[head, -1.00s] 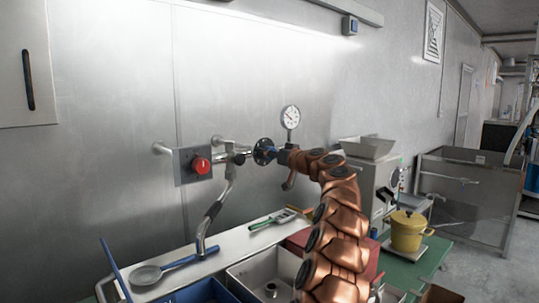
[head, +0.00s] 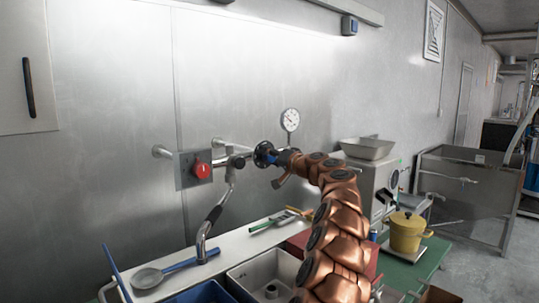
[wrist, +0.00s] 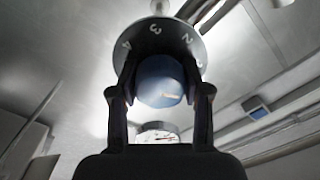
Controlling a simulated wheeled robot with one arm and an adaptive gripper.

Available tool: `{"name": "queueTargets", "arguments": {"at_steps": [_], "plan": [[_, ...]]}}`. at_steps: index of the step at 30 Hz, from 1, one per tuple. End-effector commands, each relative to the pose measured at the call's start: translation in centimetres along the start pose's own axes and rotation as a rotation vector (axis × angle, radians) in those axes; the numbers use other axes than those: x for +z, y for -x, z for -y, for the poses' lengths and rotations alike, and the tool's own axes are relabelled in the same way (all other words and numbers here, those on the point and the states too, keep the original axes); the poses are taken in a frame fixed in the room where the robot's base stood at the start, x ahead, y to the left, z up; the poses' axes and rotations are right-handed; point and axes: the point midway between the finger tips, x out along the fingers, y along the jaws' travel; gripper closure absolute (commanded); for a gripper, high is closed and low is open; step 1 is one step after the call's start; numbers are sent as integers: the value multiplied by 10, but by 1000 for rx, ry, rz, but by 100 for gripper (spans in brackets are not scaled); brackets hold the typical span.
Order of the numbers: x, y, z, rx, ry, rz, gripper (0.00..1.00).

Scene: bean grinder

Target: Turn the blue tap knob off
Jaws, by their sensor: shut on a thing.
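The blue tap knob (wrist: 160,82) sits between the two dark fingers of my gripper (wrist: 161,72) in the wrist view. The fingers are shut on its sides. Behind the knob is a dark round dial (wrist: 160,42) with white numbers, 4 and 2 among them. In the head view the dial (head: 264,153) is on the wall pipe, and a bit of the blue knob (head: 273,158) shows beside it. My gripper (head: 279,157) reaches it from the right. Most of the knob is hidden there.
A red knob (head: 202,170) on a grey plate is left of the dial. A pressure gauge (head: 290,120) stands just above my gripper. The curved spout (head: 208,226) hangs over the counter. A sink (head: 268,272) and a blue bin (head: 205,291) are below.

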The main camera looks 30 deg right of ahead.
Motion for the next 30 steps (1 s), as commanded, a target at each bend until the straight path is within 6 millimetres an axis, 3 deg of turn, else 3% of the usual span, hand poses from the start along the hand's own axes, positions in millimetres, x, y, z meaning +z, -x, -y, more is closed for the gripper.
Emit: {"name": "queueTargets", "arguments": {"at_steps": [15,30], "plan": [[0,0,2,-1,-381,3,87],[1,0,0,0,-478,1,87]]}}
